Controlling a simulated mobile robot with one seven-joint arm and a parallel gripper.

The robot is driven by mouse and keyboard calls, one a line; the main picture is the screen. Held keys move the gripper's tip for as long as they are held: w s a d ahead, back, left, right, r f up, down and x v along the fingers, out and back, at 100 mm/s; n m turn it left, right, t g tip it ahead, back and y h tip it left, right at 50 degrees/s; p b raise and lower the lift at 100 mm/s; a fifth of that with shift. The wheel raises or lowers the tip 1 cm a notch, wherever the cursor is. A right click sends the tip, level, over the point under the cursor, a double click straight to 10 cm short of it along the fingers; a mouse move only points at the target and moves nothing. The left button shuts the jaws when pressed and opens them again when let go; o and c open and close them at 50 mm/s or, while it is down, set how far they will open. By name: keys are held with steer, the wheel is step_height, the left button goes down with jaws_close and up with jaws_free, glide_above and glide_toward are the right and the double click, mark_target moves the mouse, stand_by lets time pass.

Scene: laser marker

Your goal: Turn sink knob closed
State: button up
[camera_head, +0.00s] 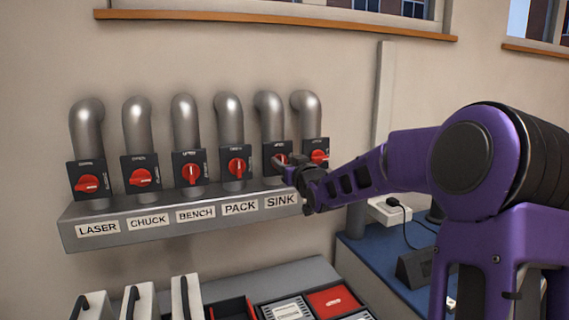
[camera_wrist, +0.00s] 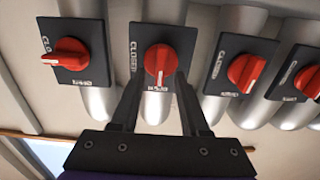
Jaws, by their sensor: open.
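The sink knob (camera_wrist: 161,62) is a red rotary handle on a dark square plate, above the SINK label (camera_head: 281,200). In the wrist view its white mark points at the word OPEN at the plate's lower edge; CLOSED is printed along the left edge. My gripper (camera_wrist: 160,84) is open, one finger on each side of the handle's lower end. I cannot tell whether the fingers touch it. In the head view my gripper (camera_head: 281,168) is in front of the same plate and partly hides the knob.
The pack knob (camera_head: 237,167) and bench knob (camera_head: 191,174) stand upright on one side. A sideways knob (camera_head: 319,156) is close on the other side. Metal pipes rise behind the plates. The grey shelf (camera_head: 150,240) juts out below; storage bins (camera_head: 333,301) lie lower.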

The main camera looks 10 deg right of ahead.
jaws_close()
steer(key=shift+m, duration=0.3)
stand_by(0.4)
steer(key=shift+w+d+f+m+p, duration=0.15)
steer(key=shift+m+p, duration=0.95)
steer(key=shift+m, duration=1.75)
steer(key=shift+s+d+f+m+p, duration=0.1)
steer(key=shift+d+f+m+p, duration=0.2)
steer(key=shift+m+p, duration=1.75)
steer(key=shift+w+d+f+m+p, duration=0.1)
steer(key=shift+d+f+m+p, duration=0.1)
steer(key=shift+m, duration=3.5)
